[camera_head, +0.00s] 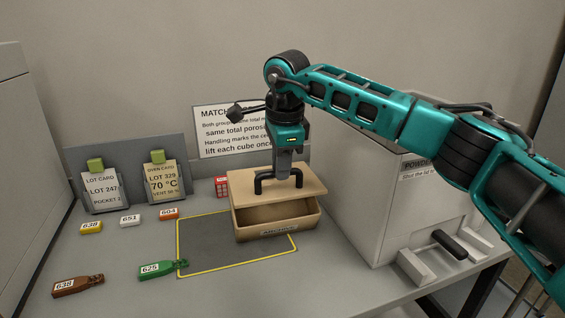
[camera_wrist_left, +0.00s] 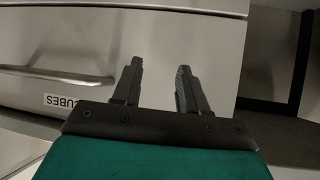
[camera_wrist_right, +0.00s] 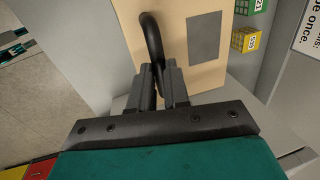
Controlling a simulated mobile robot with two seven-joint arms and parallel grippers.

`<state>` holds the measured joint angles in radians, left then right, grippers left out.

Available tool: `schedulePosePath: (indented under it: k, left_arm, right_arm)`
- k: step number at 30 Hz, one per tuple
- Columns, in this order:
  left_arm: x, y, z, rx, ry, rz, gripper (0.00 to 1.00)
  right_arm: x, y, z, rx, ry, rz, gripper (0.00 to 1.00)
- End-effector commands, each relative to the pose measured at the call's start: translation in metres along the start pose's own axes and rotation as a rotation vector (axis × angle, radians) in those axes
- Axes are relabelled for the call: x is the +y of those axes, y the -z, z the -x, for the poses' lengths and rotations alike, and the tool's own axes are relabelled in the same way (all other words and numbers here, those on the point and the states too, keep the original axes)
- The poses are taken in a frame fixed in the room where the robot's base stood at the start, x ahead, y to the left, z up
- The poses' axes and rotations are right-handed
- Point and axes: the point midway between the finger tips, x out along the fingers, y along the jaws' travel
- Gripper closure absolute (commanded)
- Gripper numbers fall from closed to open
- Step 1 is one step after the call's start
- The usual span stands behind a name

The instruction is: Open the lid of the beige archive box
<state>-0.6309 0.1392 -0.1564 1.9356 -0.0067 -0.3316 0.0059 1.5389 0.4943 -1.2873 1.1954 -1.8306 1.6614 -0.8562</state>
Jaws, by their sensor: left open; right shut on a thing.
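The beige archive box (camera_head: 278,231) stands on the table, partly over the yellow-outlined area. Its beige lid (camera_head: 305,186) is raised at the front, and the dark inside shows between lid and front wall. My right gripper (camera_head: 283,174) points down from above and is shut on the black lid handle (camera_head: 262,184). In the right wrist view the handle (camera_wrist_right: 152,45) runs between the fingers (camera_wrist_right: 159,80), in front of the beige lid (camera_wrist_right: 178,35). My left gripper (camera_wrist_left: 158,70) is open and empty, seen only in its wrist view.
A grey powder cabinet (camera_head: 375,195) stands close right of the box. Card holders (camera_head: 100,188) stand at the back left, with several numbered tags (camera_head: 160,269) in front. A red cube (camera_head: 222,187) is behind the box.

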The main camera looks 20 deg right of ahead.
Motion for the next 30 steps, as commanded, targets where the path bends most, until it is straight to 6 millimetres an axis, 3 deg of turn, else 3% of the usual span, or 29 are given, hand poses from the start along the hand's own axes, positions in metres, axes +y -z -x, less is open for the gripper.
schedulePosePath:
  k: [30]
  left_arm:
    - [0.0019,0.0071,-0.0023,0.012,-0.006,-0.005,0.57]
  right_arm:
    - [0.0005,-0.0001,-0.0001,0.0,-0.001,0.0,1.0]
